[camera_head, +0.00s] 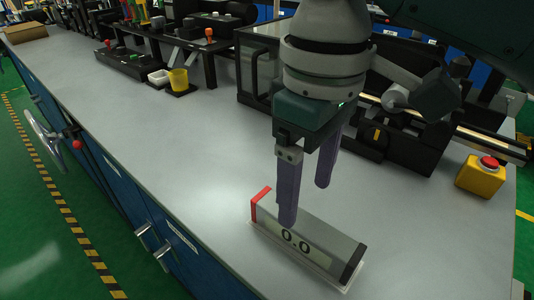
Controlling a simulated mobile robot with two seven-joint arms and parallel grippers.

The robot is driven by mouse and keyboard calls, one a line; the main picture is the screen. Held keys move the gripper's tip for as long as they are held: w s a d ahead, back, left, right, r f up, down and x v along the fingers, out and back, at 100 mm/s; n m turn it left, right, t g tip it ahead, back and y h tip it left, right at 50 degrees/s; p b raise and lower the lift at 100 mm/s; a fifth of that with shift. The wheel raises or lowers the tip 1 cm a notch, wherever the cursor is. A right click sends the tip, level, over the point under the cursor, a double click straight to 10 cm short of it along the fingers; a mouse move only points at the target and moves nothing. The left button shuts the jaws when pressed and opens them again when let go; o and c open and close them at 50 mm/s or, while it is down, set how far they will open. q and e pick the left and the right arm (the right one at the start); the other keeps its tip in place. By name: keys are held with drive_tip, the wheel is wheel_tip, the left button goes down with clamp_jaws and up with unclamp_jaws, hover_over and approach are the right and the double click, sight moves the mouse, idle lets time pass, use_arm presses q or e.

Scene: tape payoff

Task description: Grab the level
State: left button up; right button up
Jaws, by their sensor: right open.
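The level (322,241) is a grey bar with a red end, a black end and a display reading 0.0. It lies on the grey bench top near the front edge, at the lower right of the picture. My right gripper (305,203) comes down from above with its two purple fingers apart and nothing between them. One fingertip overlaps the level's near side in the picture, close to the red end. The other finger is farther back, beyond the level. I cannot tell whether a finger touches it. My left gripper is not in view.
A yellow box with a red button (481,175) stands at the right. A black machine (405,140) is behind my gripper. The bench (170,140) is clear left of the level.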

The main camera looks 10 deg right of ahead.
sight(302, 221)
wheel_tip(302, 221, down, 7)
drive_tip(key=shift+s+r+b, duration=0.15)
drive_tip(key=shift+r+b, duration=0.05)
drive_tip(key=shift+b, duration=0.45)
clamp_jaws()
idle(0.4)
